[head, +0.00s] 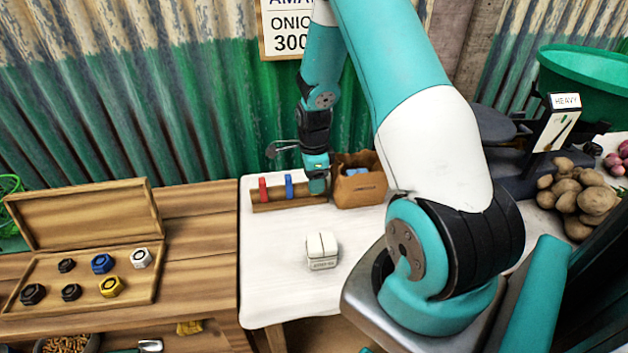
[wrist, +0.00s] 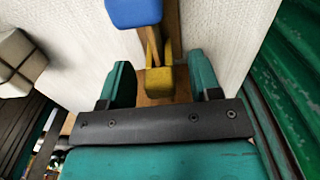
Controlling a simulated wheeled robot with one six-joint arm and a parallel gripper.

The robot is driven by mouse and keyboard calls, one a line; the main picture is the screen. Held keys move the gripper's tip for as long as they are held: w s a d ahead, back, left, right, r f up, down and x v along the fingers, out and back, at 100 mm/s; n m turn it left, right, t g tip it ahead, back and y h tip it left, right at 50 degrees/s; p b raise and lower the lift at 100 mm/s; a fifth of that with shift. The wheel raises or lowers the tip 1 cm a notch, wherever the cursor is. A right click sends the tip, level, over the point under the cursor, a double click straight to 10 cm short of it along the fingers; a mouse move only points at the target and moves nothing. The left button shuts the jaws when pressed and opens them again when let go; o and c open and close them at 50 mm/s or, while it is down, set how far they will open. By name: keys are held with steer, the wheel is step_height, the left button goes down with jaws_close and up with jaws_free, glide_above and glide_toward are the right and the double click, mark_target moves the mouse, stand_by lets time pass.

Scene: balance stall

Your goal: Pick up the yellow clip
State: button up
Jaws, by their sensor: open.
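The yellow clip (wrist: 159,82) shows in the wrist view, between the two teal fingers of my gripper (wrist: 160,88). The fingers stand apart on either side of it, with a gap visible on each side. The clip sits on the wooden rack, beside a blue clip (wrist: 133,12). In the head view my gripper (head: 317,178) is over the right end of the wooden rack (head: 285,204) and hides the yellow clip there. The blue clip (head: 289,186) and a red clip (head: 263,189) stand to its left on the rack.
A brown paper bag (head: 360,193) with something blue inside stands close to the right of my gripper. A white block-like object (head: 322,250) sits nearer on the white table (head: 275,290). A corrugated wall (head: 200,110) rises behind. An open wooden box (head: 85,215) is left.

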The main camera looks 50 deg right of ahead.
steer(key=shift+f, duration=0.6)
steer(key=c, duration=1)
steer(key=shift+r, duration=0.15)
